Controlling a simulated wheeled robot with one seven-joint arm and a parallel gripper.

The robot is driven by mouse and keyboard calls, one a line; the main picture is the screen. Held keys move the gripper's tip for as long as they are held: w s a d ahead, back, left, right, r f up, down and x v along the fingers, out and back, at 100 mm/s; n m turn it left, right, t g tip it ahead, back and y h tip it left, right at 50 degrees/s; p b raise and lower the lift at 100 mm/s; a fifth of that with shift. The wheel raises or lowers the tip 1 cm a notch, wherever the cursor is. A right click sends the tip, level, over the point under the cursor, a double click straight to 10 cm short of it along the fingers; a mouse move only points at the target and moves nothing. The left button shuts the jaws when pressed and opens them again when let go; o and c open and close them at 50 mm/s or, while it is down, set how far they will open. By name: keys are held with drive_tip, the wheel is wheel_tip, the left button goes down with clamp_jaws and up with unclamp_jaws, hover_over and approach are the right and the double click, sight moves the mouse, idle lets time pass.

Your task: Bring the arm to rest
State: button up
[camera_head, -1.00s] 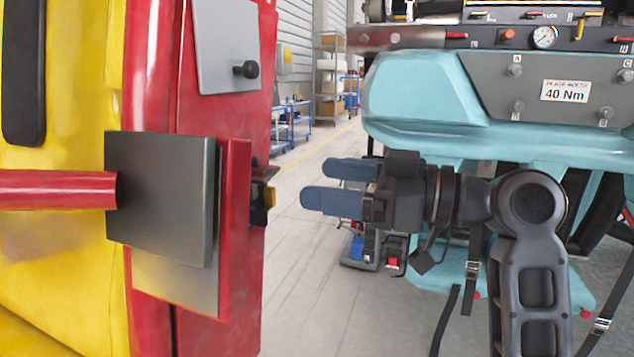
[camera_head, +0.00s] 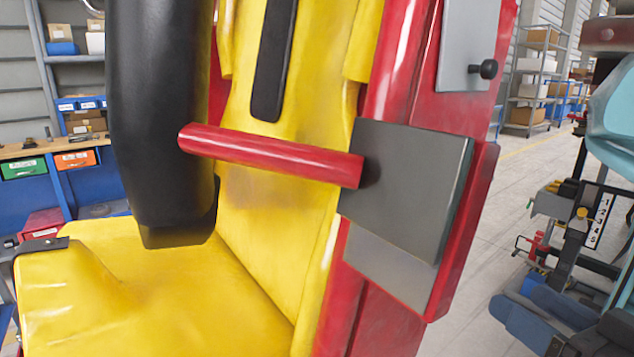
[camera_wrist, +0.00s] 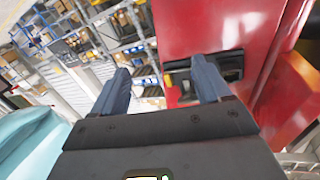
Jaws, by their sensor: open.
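My gripper (camera_head: 535,312) shows at the lower right of the head view, partly cut off by the frame edge. Its two blue fingers point left. In the wrist view my gripper (camera_wrist: 162,85) is open, its fingers spread apart with nothing between them. Beyond the right finger is the red side of the coaster seat (camera_wrist: 210,30), with a dark recessed latch (camera_wrist: 228,66). I cannot judge the exact gap to it.
The yellow and red seat (camera_head: 180,285) fills the left and middle. A black padded restraint (camera_head: 160,110) with a red bar (camera_head: 270,157) and grey plate (camera_head: 405,185) stands there. Shelves (camera_head: 535,80) are behind. Open floor (camera_head: 500,215) lies right of the seat.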

drive_tip(key=s+a+f+m+g+h, duration=0.15)
drive_tip(key=s+f+m+h, duration=0.35)
drive_tip(key=s+f, duration=1)
drive_tip(key=s+a+r+n, duration=0.1)
drive_tip(key=s, duration=0.8)
drive_tip(key=s+a+n+h, duration=0.1)
drive_tip(key=s+n, duration=0.1)
drive_tip(key=s, duration=0.6)
drive_tip(key=shift+s+a+r, duration=0.3)
drive_tip(key=shift+s+r, duration=0.1)
